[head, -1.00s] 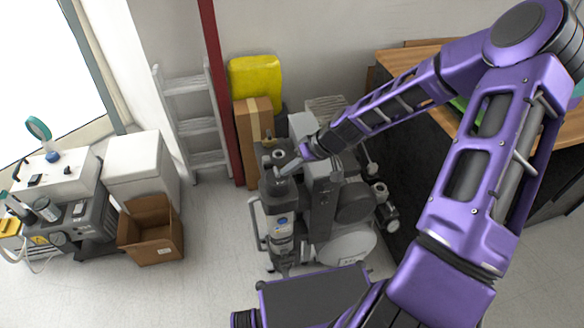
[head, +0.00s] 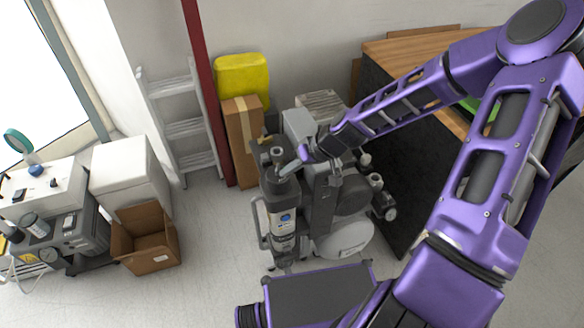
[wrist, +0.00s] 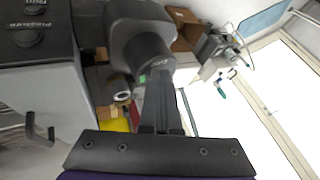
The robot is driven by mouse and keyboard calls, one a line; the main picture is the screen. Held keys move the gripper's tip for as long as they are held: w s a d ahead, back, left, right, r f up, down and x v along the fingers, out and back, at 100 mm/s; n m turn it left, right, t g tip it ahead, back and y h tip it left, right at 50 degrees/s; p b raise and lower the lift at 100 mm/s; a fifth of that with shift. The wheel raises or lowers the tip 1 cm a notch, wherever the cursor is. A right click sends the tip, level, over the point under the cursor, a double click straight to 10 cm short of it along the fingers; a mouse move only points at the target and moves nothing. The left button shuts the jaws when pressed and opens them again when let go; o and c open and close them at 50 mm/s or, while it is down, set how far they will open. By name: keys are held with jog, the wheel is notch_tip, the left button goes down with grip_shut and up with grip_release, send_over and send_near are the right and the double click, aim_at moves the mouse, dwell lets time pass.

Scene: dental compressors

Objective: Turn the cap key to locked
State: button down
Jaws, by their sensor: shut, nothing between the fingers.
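The compressor (head: 345,205) stands on the floor in the middle of the head view. A grey upright canister (head: 283,222) with a dark top is at its left front. My gripper (head: 287,169) is shut and empty, with its tips at the canister's top in the head view. In the wrist view my gripper (wrist: 160,85) points at a dark rounded cap (wrist: 143,30) with a narrower neck, and its tips overlap the neck's lower edge. I cannot tell whether they touch. The key itself and its position cannot be made out.
An open cardboard box (head: 147,238) and a white cabinet (head: 130,175) stand at the left. A ladder (head: 185,128), a red post (head: 203,80) and a tall carton (head: 243,130) stand behind. A wooden-topped bench (head: 425,60) is at the right. Floor at the front left is clear.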

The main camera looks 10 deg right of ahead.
jog(key=shift+s+a, duration=0.25)
jog(key=shift+a, duration=0.15)
jog(key=shift+s+a+m, duration=0.1)
jog(key=shift+a+m, duration=0.05)
jog(key=shift+m, duration=0.15)
jog(key=m+t+h, duration=0.1)
jog(key=m, duration=0.1)
jog(key=m+t+h, duration=0.1)
jog(key=m, duration=0.1)
jog(key=shift+a+b, duration=0.35)
jog(key=shift+a, duration=0.05)
dwell(0.7)
jog(key=shift+w+d, duration=0.1)
jog(key=shift+w, duration=0.65)
jog(key=shift+s+d+r, duration=0.15)
jog(key=shift+d+r, duration=0.1)
jog(key=shift+r, duration=0.2)
jog(key=p+v, duration=0.4)
jog(key=v, duration=1.2)
jog(key=shift+s, duration=0.5)
